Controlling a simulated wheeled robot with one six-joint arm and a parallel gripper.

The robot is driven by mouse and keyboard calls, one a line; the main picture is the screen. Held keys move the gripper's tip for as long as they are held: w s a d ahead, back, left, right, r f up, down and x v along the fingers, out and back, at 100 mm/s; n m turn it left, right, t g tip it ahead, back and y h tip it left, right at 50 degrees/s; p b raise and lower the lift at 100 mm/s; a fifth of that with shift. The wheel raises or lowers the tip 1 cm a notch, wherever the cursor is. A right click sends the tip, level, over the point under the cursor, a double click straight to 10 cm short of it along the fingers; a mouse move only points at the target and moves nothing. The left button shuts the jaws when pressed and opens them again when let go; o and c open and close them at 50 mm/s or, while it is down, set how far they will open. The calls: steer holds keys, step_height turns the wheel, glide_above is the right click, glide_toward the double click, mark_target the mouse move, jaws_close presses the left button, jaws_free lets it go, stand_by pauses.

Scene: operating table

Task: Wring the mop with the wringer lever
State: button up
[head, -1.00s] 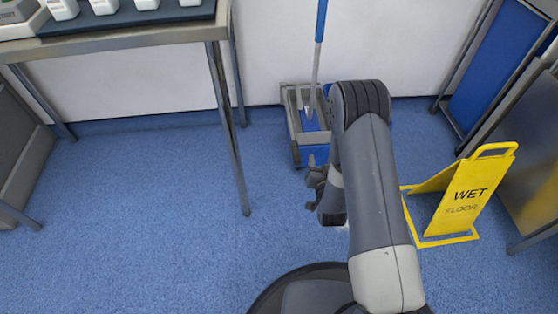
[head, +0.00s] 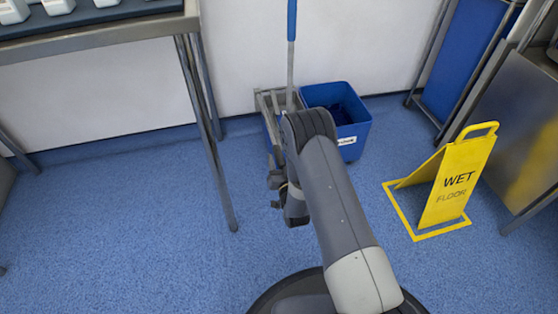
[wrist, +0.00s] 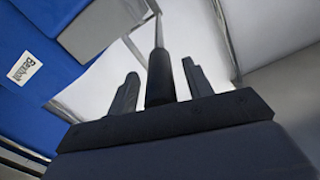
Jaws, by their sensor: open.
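The mop's handle (head: 291,60), blue above and grey below, stands almost upright by the wall in the head view. Its lower end is hidden behind my arm. The grey wringer (head: 264,100) is at the left of the blue bucket (head: 350,118) and is partly covered by my arm. My gripper (head: 278,186) is low in front of the wringer. In the wrist view its two fingers are apart, with a dark round grip (wrist: 160,80) on a thin grey rod between them, seemingly the wringer lever. Whether the fingers touch it cannot be told.
A yellow wet-floor sign (head: 456,185) stands on the blue floor to the right. A metal table (head: 100,38) with white bottles is at the left, its leg near my arm. A steel cabinet (head: 505,125) is at the right. Floor at the front left is clear.

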steer(key=shift+x, duration=0.9)
steer(key=shift+c, duration=0.2)
jaws_close()
